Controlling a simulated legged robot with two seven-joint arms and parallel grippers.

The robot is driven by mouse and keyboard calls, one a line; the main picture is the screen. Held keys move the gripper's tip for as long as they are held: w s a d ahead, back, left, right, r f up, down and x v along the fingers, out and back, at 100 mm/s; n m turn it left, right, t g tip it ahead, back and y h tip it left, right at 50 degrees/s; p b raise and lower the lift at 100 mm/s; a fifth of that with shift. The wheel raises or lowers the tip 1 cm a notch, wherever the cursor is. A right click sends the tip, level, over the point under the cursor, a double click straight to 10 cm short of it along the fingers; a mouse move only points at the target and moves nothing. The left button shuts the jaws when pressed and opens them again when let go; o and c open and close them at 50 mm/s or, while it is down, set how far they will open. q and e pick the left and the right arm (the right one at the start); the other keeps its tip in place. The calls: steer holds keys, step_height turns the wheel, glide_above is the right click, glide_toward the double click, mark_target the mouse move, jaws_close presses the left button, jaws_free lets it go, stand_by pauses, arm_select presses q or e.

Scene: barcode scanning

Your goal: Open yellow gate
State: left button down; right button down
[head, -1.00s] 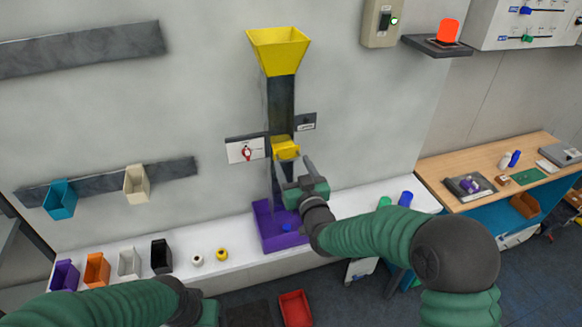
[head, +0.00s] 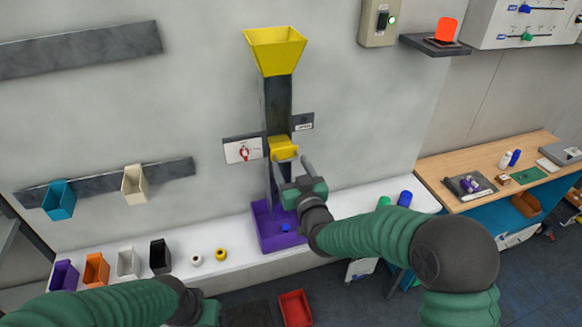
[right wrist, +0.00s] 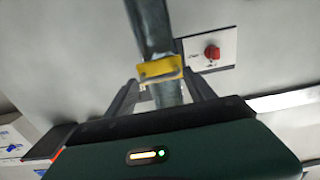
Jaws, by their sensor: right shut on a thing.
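The yellow gate (head: 284,148) is a small yellow block on the front of a dark vertical chute (head: 278,100), below a yellow funnel (head: 276,50). My right gripper (head: 290,162) is at the gate from the front and below, with one finger on either side. In the right wrist view the gate (right wrist: 160,68) sits between the fingertips (right wrist: 162,74), and the gripper is shut on it. My left gripper (head: 208,312) shows only partly at the bottom edge; its fingers are hidden.
A purple bin (head: 282,238) with a blue item inside stands under the chute on the white shelf (head: 225,262). Coloured containers line the shelf at left. A wooden table (head: 500,160) stands at right.

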steer(key=shift+f, duration=0.1)
steer(key=shift+c, duration=1.6)
jaws_free()
steer(key=b+v, duration=0.7)
steer(key=v, duration=0.9)
steer(key=shift+s, duration=0.35)
steer(key=shift+w+d, duration=0.1)
steer(key=shift+w, duration=0.05)
